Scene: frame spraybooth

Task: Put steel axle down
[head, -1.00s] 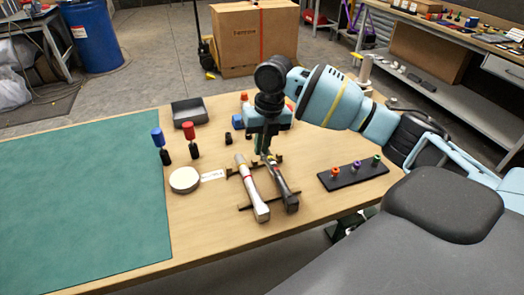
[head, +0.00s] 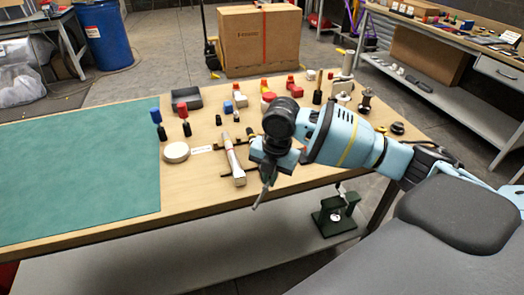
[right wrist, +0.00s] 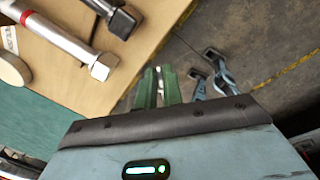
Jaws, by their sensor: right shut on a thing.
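My right gripper (head: 264,187) hangs in front of the table's near edge, fingers tilted down. In the right wrist view its green fingers (right wrist: 159,86) are close together, with floor beyond them. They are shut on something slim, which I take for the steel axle. A thin grey length runs down at the fingertips in the head view, but I cannot tell axle from finger there. A silver bar with red bands (head: 235,164) lies on the table, left of the gripper. A dark bar with a square end (right wrist: 116,17) lies beside it, mostly hidden in the head view.
The wooden table (head: 196,205) has a green mat (head: 75,165) at left. A round white disc (head: 176,152), a grey tray (head: 187,99) and several small coloured parts stand on it. A dark green stand (head: 335,215) is below the table's right side.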

